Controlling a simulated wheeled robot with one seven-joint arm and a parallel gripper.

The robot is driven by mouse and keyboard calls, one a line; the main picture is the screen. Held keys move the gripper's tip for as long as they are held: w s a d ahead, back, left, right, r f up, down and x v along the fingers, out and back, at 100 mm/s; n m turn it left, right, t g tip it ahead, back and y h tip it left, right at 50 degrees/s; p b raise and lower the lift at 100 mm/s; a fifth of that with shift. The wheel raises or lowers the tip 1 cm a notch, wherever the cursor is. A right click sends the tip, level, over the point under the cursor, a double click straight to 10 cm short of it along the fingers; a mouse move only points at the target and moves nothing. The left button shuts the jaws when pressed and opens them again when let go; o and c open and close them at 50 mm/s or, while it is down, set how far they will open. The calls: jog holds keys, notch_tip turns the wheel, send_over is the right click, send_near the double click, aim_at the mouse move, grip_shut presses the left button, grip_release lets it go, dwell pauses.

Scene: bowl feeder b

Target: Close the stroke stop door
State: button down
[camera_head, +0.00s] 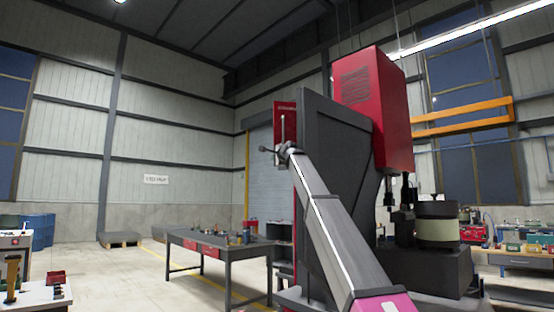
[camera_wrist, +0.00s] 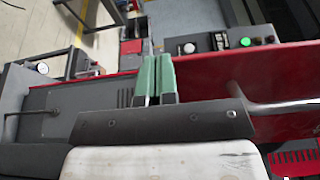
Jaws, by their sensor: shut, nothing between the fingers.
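A red door panel (camera_head: 287,115) stands out from the left side of the tall dark machine column (camera_head: 330,150) in the head view. A silver bar handle (camera_head: 282,127) shows on it. In the wrist view a red panel (camera_wrist: 250,75) with a silver bar (camera_wrist: 290,106) fills the right, and appears to be the same door. My gripper (camera_head: 266,149) is at the door's lower left in the head view, small and partly hidden by my arm. In the wrist view its green fingers (camera_wrist: 157,60) are together and empty, beside the red panel. I cannot tell whether they touch it.
A control box with a lit green button (camera_wrist: 245,42) lies beyond the fingers. A gauge (camera_wrist: 42,68) shows at left. In the head view a workbench (camera_head: 228,250) stands left of the machine, and a red machine head (camera_head: 372,110) is at right.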

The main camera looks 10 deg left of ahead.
jog(key=w+m+t+h, duration=0.2)
jog(key=w+m+h, duration=0.1)
jog(key=w, duration=1.7)
jog(key=shift+w+d+h, duration=0.4)
jog(key=shift+d+h, duration=0.05)
jog(key=shift+h, duration=0.45)
jog(key=shift+d, duration=0.1)
dwell(0.4)
